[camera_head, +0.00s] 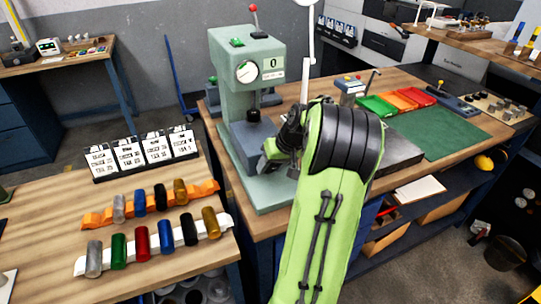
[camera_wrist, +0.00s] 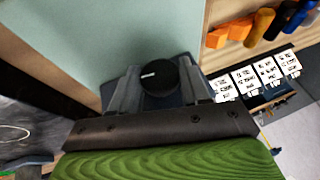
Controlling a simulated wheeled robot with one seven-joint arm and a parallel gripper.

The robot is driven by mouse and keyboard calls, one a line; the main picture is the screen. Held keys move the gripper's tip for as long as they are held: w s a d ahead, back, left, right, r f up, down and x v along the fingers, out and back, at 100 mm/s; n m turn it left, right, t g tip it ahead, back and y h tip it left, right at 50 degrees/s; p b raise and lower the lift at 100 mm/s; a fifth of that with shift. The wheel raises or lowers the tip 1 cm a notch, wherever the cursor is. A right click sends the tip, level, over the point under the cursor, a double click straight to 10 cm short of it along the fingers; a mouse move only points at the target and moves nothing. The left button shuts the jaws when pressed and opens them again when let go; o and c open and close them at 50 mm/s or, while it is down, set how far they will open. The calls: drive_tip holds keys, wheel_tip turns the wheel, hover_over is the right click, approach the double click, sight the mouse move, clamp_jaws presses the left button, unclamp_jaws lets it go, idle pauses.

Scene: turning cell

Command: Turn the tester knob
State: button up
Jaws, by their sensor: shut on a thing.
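The tester (camera_head: 232,85) is a pale green upright machine with a round dial, a small display reading 0, and a red-tipped lever on top. It stands on the wooden bench in the head view. The knob (camera_wrist: 160,82) is black and round with a short white mark, seen close in the wrist view. The mark lies nearly level, on the knob's left part. My gripper (camera_wrist: 157,79) has one finger on each side of the knob and is shut on it. In the head view my gripper (camera_head: 271,151) is at the tester's lower front and the knob is hidden.
Green, orange and red trays (camera_head: 408,97) and a green mat (camera_head: 437,130) lie on the bench to the right. Several white cards (camera_head: 129,154) stand at left, behind an orange rack (camera_head: 95,220) and a white rack (camera_head: 82,264) holding coloured cylinders.

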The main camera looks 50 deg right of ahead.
idle(0.4)
drive_tip(key=o, duration=1)
drive_tip(key=p+v, duration=0.5)
drive_tip(key=v, duration=1.1)
drive_tip(key=shift+d, duration=0.3)
drive_tip(key=shift+f, duration=0.2)
